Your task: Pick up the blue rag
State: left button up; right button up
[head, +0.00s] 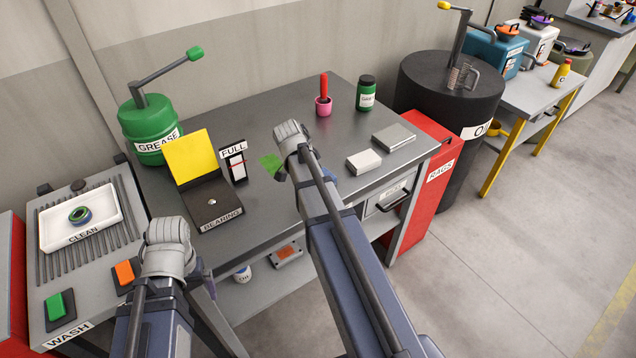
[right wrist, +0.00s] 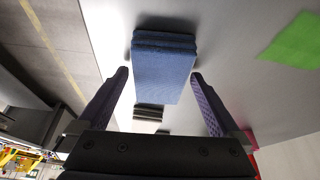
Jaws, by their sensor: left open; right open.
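The blue rag (right wrist: 163,65) shows in the right wrist view as a folded block with layered edges, lying on the grey bench top. My right gripper (right wrist: 161,76) is open, its two purple-grey fingers apart with the rag lying in line between their tips. Nothing is gripped.
A green cloth (head: 270,163) lies beside my right wrist. A white block (head: 364,161) and a grey block (head: 394,137) lie to its right. A red RAGS bin (head: 436,175) adjoins the bench.

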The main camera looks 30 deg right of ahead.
jog(key=c, duration=1.2)
jog(key=shift+r, duration=0.15)
notch_tip(320, 180, up, 10)
jog(key=p, duration=1)
jog(key=shift+r+p, duration=0.15)
jog(key=shift+p, duration=0.15)
